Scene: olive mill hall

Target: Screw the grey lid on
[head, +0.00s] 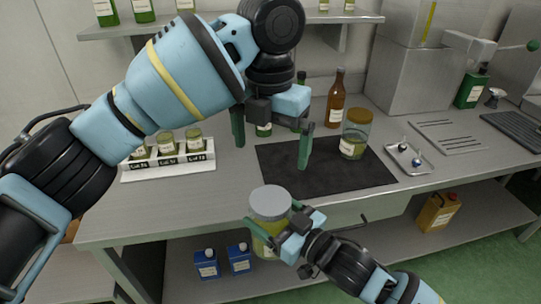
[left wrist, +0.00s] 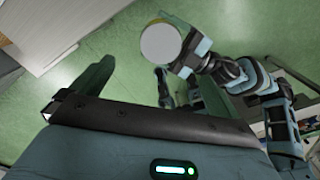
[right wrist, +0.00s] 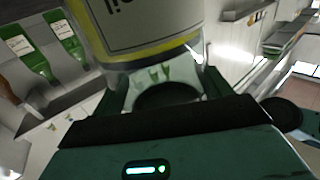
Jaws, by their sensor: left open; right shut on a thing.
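The grey lid (head: 270,201) sits on top of a glass jar (head: 262,243) with yellowish-green contents; I cannot tell how tightly it sits. In the left wrist view the lid shows from above as a pale disc (left wrist: 161,43). My right gripper (head: 270,236) is shut around the jar and holds it up in front of the table edge. The jar's labelled side (right wrist: 150,22) fills the top of the right wrist view. My left gripper (head: 271,143) is open and empty, above the dark mat, farther back than the lid and apart from it.
The dark mat (head: 330,178) lies on the metal table. A white rack (head: 169,168) of small jars is at left. Blue cartons (head: 206,264) are below.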

